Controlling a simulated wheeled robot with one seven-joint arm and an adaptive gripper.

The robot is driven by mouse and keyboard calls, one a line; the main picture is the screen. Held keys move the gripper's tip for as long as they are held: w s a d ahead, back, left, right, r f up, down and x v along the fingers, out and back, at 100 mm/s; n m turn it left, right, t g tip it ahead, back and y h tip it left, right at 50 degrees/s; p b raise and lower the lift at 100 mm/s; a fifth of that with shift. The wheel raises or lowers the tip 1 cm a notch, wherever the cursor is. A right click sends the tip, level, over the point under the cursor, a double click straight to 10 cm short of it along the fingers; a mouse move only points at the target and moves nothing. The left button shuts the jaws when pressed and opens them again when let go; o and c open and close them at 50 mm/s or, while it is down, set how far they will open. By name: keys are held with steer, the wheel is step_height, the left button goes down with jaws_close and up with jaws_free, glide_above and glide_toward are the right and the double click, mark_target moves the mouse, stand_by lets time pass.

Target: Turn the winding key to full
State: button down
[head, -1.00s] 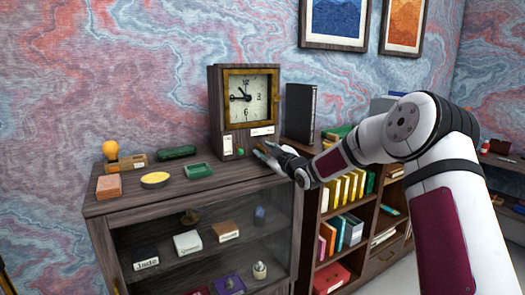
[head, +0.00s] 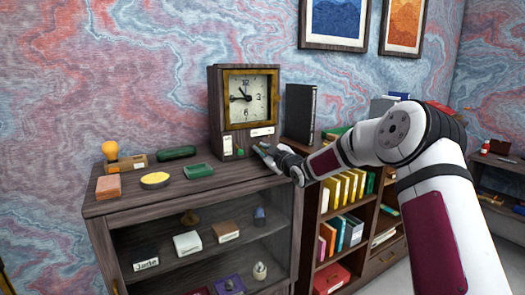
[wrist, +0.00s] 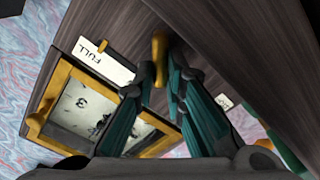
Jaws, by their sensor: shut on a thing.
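The wooden clock (head: 216,118) with a brass-framed face stands on top of the cabinet. In the wrist view its brass frame (wrist: 62,84) is at the lower left. A yellow winding key (wrist: 160,48) projects from the dark wood, between my fingertips. My gripper (wrist: 162,84), with teal fingers, is shut on the key. In the head view my gripper (head: 264,152) is at the clock's lower right front, and the key cannot be made out there. A white plate reading FULL (wrist: 92,58) has a small yellow tab at its edge. It also shows in the head view (head: 262,132).
On the cabinet top (head: 205,186) are a yellow dish (head: 155,180), a green tray (head: 198,171), a green case (head: 176,153) and a lamp with an orange bulb (head: 111,149). A dark binder (head: 300,113) stands right of the clock, on the bookcase.

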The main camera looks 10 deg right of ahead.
steer(key=shift+m, duration=0.3)
steer(key=m, duration=0.3)
steer(key=m+b, duration=0.1)
steer(key=m, duration=0.1)
steer(key=shift+w+d, duration=0.1)
steer(key=shift+d, duration=0.2)
steer(key=m, duration=0.6)
steer(key=shift+w+d+m, duration=0.1)
steer(key=shift+d+m, duration=0.2)
steer(key=shift+m, duration=0.1)
steer(key=m, duration=0.6)
steer(key=shift+d+f+b, duration=0.2)
steer(key=shift+b, duration=0.1)
steer(key=shift+w+f+m+b, duration=0.15)
steer(key=shift+m+b, duration=0.25)
steer(key=shift+m, duration=2.2)
steer(key=c, duration=1.6)
jaws_free()
steer(key=shift+c, duration=0.2)
